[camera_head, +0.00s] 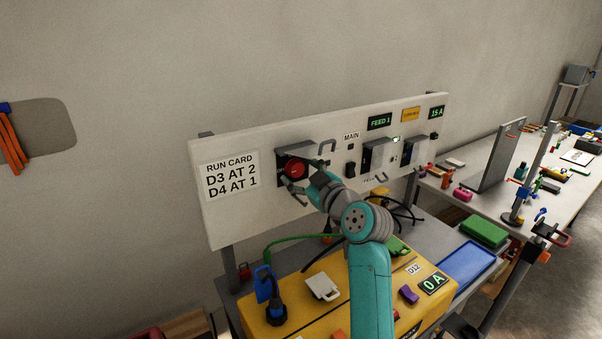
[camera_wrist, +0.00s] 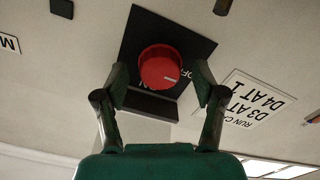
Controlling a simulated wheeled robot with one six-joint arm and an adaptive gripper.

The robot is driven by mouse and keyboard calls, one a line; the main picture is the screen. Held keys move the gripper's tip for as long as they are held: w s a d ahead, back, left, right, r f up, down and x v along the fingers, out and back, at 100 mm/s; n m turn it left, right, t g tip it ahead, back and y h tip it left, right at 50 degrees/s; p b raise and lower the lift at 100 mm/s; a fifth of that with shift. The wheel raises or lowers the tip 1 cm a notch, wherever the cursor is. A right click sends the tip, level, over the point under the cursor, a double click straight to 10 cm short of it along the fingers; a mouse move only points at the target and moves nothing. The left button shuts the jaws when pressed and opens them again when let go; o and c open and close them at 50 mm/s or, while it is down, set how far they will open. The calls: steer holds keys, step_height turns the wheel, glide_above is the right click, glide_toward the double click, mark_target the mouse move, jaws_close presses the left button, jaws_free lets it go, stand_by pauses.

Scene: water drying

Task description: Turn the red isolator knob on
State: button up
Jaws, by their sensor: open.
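The red isolator knob (camera_head: 296,170) sits on a dark square plate (camera_head: 283,157) on the white panel, right of the run card. In the wrist view the round red knob (camera_wrist: 160,67) has a pale mark near its right side, and part of the word "OFF" shows on the black plate (camera_wrist: 180,35) beside it. My gripper (camera_head: 303,178) is at the knob in the head view. In the wrist view my gripper (camera_wrist: 160,82) is open, with one fingertip on each side of the knob and a gap showing on both sides. Whether it touches cannot be told.
The white panel (camera_head: 230,222) also carries the run card (camera_head: 231,176) and grey switch boxes (camera_head: 378,156) to the right. Below are a yellow unit (camera_head: 330,265) with a blue plug (camera_head: 268,295) and loose cables. A workbench (camera_head: 480,195) stands at right.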

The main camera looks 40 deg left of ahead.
steer(key=c, duration=1.1)
steer(key=shift+c, duration=0.2)
steer(key=m, duration=0.4)
steer(key=shift+m, duration=0.3)
steer(key=m, duration=0.4)
steer(key=shift+m, duration=0.3)
steer(key=m, duration=0.4)
steer(key=shift+m, duration=2.4)
